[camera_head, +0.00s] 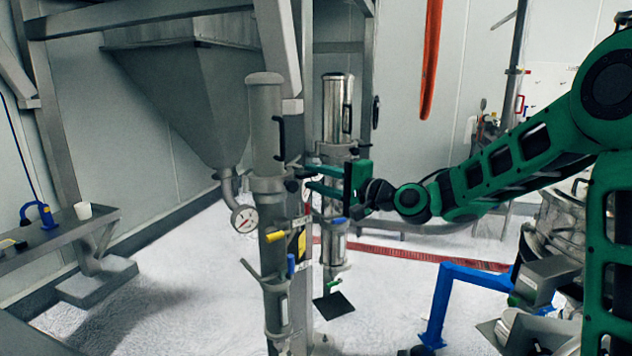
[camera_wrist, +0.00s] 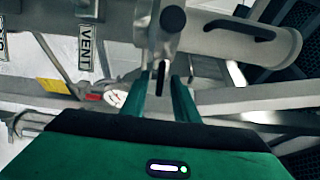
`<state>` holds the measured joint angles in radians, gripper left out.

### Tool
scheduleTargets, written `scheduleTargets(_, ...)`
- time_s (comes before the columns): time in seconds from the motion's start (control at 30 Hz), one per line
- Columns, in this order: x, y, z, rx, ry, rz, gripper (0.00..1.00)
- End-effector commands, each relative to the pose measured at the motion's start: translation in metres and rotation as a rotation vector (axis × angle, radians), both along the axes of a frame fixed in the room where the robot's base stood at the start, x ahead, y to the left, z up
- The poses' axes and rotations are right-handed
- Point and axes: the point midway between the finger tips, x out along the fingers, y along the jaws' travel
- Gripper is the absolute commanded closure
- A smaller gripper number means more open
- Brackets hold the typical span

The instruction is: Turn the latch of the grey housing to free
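The grey housing (camera_head: 265,130) is an upright cylinder with a dark handle, left of my gripper in the head view. My gripper (camera_head: 307,179) reaches in from the right at the height of the housing's lower collar, with its two green fingers apart. In the wrist view, my gripper's fingers (camera_wrist: 162,92) point at a grey fitting with a round end (camera_wrist: 172,19). A small dark bar, perhaps the latch (camera_wrist: 161,78), shows between the fingertips. I cannot tell whether the fingers touch it. In the head view the latch is not clearly visible.
A second, shinier cylinder (camera_head: 337,108) stands just behind the fingers. A hopper (camera_head: 190,90) is behind left. A blue frame (camera_head: 445,290) stands lower right.

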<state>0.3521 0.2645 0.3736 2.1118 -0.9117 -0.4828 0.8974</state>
Motion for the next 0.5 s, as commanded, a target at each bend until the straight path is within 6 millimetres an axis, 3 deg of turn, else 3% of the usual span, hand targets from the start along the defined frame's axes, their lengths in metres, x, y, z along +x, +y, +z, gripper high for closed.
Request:
scheduleTargets(0.23,0.0005,0.0008,-0.0003,-0.001,0.001,0.0,0.73)
scheduleTargets(0.37,0.0004,0.0009,-0.0004,-0.001,0.001,0.001,1.0)
scheduleTargets(0.5,0.0002,0.0009,-0.0009,-0.001,0.002,0.001,1.0)
